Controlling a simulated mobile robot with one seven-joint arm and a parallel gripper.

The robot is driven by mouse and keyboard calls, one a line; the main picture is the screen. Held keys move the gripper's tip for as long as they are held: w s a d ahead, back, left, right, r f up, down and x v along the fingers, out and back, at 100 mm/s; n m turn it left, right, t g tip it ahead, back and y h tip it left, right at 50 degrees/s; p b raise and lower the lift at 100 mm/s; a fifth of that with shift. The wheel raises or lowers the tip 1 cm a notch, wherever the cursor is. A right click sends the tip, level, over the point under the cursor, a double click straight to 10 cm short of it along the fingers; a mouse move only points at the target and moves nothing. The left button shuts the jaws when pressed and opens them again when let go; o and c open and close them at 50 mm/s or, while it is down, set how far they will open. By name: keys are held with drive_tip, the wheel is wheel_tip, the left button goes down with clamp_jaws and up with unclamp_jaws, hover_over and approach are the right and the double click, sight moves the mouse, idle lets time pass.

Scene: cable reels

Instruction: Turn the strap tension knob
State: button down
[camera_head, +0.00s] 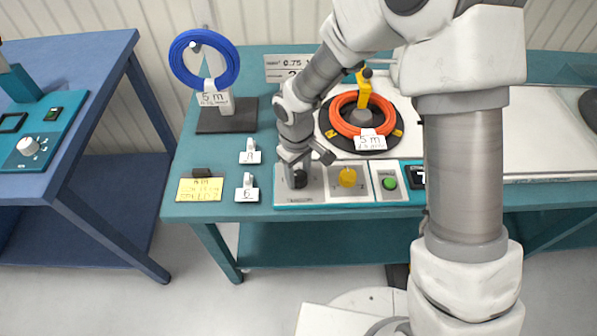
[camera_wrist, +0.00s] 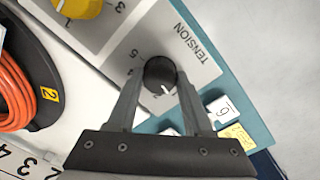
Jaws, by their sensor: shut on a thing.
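The strap tension knob is a black round knob (camera_wrist: 160,74) with a white pointer line, on a light panel marked TENSION, in the wrist view. It also shows in the head view (camera_head: 300,179) at the left end of the control panel, partly covered by my gripper. My gripper (camera_wrist: 160,90) comes down over it with one finger on each side and is shut on it. In the wrist view the white pointer line points toward the lower right of the picture. Part of the scale around the knob is hidden by the fingers.
A yellow knob (camera_head: 347,177) sits just right, then a green button (camera_head: 389,183). An orange cable coil (camera_head: 361,113) lies behind on the machine. Small white tags, a yellow note (camera_head: 200,189) and a blue cable reel (camera_head: 204,58) stand left.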

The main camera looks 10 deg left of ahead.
drive_tip(key=shift+m, duration=0.3)
drive_tip(key=shift+f+m+b, duration=0.1)
drive_tip(key=shift+m+b, duration=0.7)
drive_tip(key=shift+b, duration=0.1)
drive_tip(key=m+b, duration=0.1)
drive_tip(key=m, duration=0.2)
drive_tip(key=shift+m+b, duration=0.3)
drive_tip(key=shift+b, duration=0.1)
drive_tip(key=m+b, duration=0.1)
drive_tip(key=m, duration=1.1)
drive_tip(key=shift+w+r+m+g+p, duration=0.1)
drive_tip(key=shift+r+m+g+p, duration=0.2)
drive_tip(key=shift+m+p, duration=0.1)
drive_tip(key=m+p, duration=0.2)
drive_tip(key=m, duration=0.3)
drive_tip(key=shift+d+f, duration=0.1)
drive_tip(key=shift+f, duration=0.05)
drive_tip(key=shift+c, duration=1.5)
unclamp_jaws()
